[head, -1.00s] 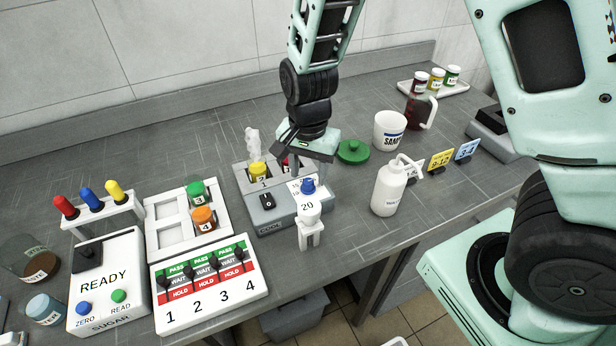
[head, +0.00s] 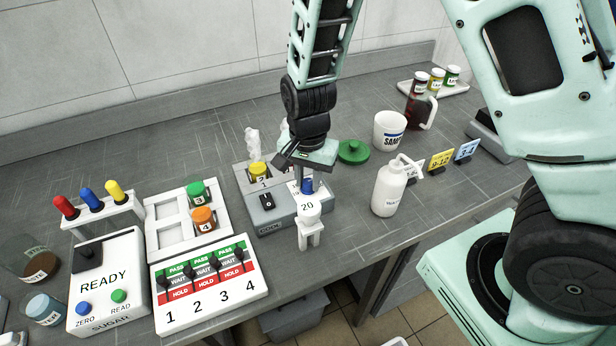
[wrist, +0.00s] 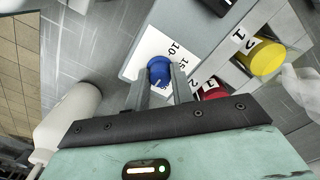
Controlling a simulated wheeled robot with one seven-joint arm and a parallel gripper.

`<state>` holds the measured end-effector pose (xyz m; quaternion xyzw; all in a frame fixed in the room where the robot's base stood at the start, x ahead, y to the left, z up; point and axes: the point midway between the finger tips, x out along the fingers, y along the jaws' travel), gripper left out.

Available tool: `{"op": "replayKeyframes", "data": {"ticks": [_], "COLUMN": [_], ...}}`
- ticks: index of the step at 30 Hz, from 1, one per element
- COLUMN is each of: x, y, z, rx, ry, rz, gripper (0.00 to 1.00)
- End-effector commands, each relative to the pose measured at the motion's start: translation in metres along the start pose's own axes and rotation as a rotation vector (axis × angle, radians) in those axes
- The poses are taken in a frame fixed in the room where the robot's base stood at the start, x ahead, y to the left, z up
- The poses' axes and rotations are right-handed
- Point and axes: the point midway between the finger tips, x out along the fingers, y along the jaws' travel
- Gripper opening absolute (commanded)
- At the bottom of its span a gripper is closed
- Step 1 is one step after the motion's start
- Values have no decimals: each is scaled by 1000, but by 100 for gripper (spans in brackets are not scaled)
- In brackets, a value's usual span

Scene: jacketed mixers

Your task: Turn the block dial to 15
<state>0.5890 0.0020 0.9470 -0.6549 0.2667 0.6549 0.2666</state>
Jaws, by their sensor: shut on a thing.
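The blue block dial (head: 307,186) sits on a white number plate on the grey block (head: 268,222), in the middle of the bench. In the head view, 20 shows on the plate in front of the dial. In the wrist view, 10 and 15 show beside the dial (wrist: 159,72). A pale mark on the dial's top is too small to read surely. My gripper (wrist: 161,84) is shut on the dial, one finger on each side. In the head view my gripper (head: 305,165) hides part of the block and plate.
The block holds a yellow-capped jar (head: 258,171) and a red-capped jar (wrist: 215,93), close to my gripper. A black switch (head: 267,202) is on its front. A lever panel (head: 208,285) lies front left.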

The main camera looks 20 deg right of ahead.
Motion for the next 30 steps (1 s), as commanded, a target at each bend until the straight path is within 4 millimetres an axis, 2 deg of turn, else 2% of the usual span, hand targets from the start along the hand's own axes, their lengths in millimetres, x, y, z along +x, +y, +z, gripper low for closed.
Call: {"op": "replayKeyframes", "data": {"ticks": [11,30], "x": [-1,-1], "y": [0,0], "z": [0,-1], "rx": [-187,-790], "ry": [-1,0], "rz": [0,-1], "gripper": [1,1]}}
